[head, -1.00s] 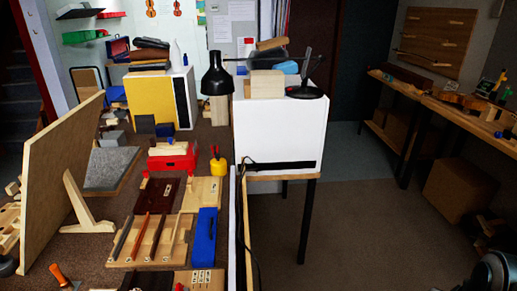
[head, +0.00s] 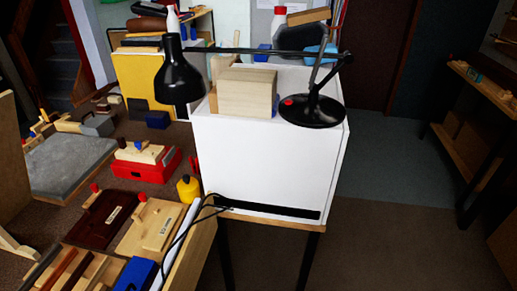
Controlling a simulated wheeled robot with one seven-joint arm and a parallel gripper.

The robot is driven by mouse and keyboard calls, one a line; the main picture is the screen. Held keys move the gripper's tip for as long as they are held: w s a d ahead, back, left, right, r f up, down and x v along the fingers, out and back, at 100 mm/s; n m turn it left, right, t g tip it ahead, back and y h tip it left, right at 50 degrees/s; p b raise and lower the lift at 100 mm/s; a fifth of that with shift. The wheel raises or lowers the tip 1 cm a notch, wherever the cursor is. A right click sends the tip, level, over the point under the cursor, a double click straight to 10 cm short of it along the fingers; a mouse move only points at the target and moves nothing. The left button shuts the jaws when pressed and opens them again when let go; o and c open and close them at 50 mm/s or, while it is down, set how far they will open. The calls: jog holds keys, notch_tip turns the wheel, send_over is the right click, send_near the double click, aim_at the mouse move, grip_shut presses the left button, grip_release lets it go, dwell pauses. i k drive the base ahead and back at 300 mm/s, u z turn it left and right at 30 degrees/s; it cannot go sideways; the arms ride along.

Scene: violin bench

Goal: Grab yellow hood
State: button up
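A large yellow panel (head: 143,80) stands upright at the back of the left bench, left of the black desk lamp. It looks like the face of a box-like piece, and it is the largest yellow thing in view. The lamp's black shade (head: 181,80) covers its right edge, and dark items rest on or just behind its top. My gripper is not in view.
A white box (head: 265,165) on a small table carries the lamp base (head: 312,110) and a pale wooden block (head: 247,92). A black cable hangs at its front left. A red box (head: 146,170) and wooden trays crowd the bench. Open floor (head: 400,230) lies to the right.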

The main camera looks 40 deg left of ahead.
aim_at(188, 186)
jog(key=i, duration=1.3)
jog(key=u, duration=3.9)
jog(key=i, duration=1)
